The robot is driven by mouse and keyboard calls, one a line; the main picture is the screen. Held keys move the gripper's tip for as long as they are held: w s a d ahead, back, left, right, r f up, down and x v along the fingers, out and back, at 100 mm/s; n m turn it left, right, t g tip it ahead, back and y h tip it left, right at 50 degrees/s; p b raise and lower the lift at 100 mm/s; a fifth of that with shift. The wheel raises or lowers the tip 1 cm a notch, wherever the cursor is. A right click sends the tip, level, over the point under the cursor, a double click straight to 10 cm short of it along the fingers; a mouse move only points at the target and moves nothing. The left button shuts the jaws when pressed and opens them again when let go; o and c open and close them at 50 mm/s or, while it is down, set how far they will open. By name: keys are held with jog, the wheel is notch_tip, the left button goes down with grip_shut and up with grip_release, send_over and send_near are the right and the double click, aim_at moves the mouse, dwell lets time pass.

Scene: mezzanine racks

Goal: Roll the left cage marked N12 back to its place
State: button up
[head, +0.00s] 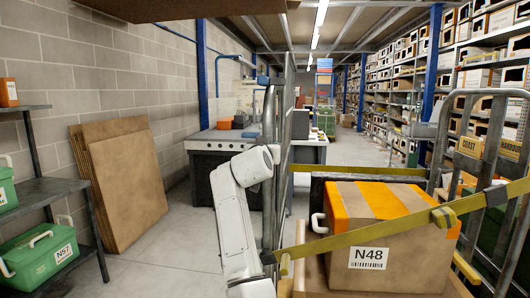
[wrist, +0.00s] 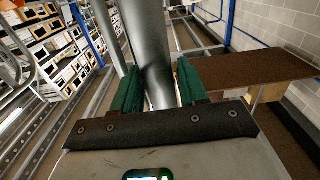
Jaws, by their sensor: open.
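A roll cage with grey tube uprights (head: 496,150) stands close in front of me at the right in the head view. Yellow straps (head: 447,213) cross its open front. It holds a cardboard box (head: 325,255) with orange tape, labelled N48. No N12 mark is legible. My white arm reaches up to the cage's left side in the head view, where my gripper is hidden. In the wrist view my gripper (wrist: 157,78) is open, its green fingers on either side of a thick grey tube (wrist: 149,50). I cannot tell whether they touch it.
At left, a dark shelf (head: 50,187) holds green crates (head: 42,252). Flat brown panels (head: 120,180) lean on the block wall. A workbench (head: 218,141) stands beyond my arm. Loaded racks (head: 400,85) line the right. Bare floor (head: 178,240) lies left of the cage.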

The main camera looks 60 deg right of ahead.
jog(key=v, duration=1)
jog(key=s+a+f+n+y+p, duration=0.15)
jog(key=a+f+n+y, duration=0.4)
jog(key=f, duration=0.75)
jog(key=s+a+f+n+y+p, duration=0.1)
jog(key=a+f+n+y+p, duration=0.15)
jog(key=a+f, duration=0.9)
jog(key=s+a+f+n+g+y+p, duration=0.1)
jog(key=s+a+f+y, duration=0.3)
jog(key=s+a+f, duration=0.5)
jog(key=s+a+f+n+g+y+p, duration=0.2)
jog(key=s+a+f+n+g+y, duration=0.2)
jog(key=s+a+f, duration=0.4)
jog(key=s+f, duration=0.1)
jog(key=s, duration=0.5)
jog(key=shift+s+a+f+n+y, duration=0.3)
jog(key=shift+s+a+f+y, duration=0.05)
jog(key=shift+a+y, duration=0.05)
